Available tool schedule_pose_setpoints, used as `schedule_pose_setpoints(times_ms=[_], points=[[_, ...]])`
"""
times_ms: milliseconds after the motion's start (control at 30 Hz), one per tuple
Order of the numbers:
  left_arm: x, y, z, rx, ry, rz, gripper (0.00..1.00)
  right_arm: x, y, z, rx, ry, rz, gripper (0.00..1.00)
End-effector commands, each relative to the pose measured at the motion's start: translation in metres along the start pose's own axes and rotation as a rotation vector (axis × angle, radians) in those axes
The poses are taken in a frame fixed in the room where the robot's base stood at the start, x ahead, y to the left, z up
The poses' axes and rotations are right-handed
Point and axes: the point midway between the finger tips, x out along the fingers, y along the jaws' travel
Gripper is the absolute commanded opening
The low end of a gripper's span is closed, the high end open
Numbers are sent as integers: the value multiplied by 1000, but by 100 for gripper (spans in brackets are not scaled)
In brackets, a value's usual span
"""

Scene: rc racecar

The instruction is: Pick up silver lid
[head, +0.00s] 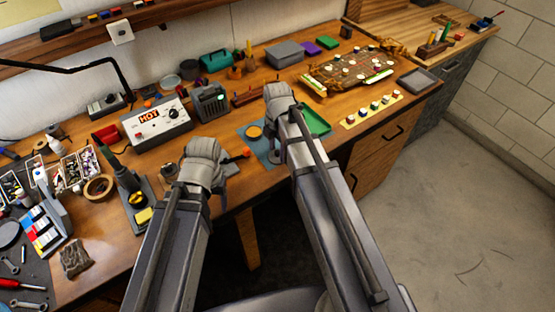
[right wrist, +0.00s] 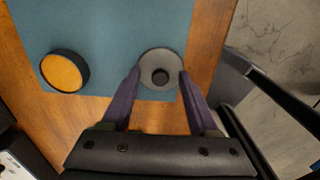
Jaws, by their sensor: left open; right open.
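The silver lid (right wrist: 147,59) is a round grey disc with a dark round knob in its middle. It lies on the blue-green mat (right wrist: 110,20), near the mat's edge, in the right wrist view. My right gripper (right wrist: 160,73) is open, with one dark finger at each side of the lid; I cannot tell if they touch it.
A round black tin with an orange top (right wrist: 64,72) lies on the mat left of the lid. A green tray (head: 316,121) is right of my right arm. A soldering station (head: 155,118) and a soldering iron stand (head: 136,200) are to the left.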

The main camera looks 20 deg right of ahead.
Motion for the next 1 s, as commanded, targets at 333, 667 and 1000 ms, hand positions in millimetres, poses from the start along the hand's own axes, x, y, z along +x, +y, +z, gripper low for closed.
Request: schedule_pose_setpoints(times_ms=[333,667,1000], points=[[-1,0,0,0,0,0,69,-1,0,0,0,0,0,40],[-1,0,0,0,0,0,69,-1,0,0,0,0,0,3],[-1,0,0,0,0,0,69,-1,0,0,0,0,0,0]])
